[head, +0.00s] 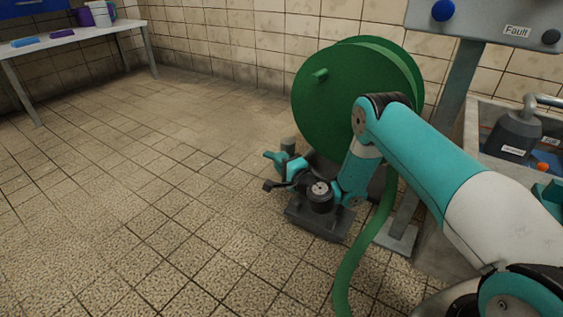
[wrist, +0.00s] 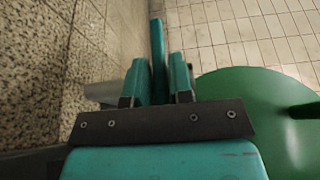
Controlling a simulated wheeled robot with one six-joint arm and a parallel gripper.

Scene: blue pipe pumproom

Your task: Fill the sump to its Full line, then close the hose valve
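A green hose reel (head: 345,95) stands near the back wall, and a green hose (head: 362,250) runs down from it to the floor. The reel also shows in the wrist view (wrist: 255,110). My gripper (head: 282,166) is low, beside the dark base of the reel. In the wrist view my fingers (wrist: 158,85) are on either side of a long teal bar (wrist: 157,45). I cannot tell whether they grip it or whether it is the hose valve's lever. A grey cylinder (head: 288,145) is just behind the gripper. I cannot make out a sump or Full line.
A panel marked Fault (head: 516,32) stands on a post at the right. A basin (head: 490,105) behind my arm has a dark jug (head: 513,135) in it. A table (head: 60,40) with several containers is at the far left. The tiled floor at left is clear.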

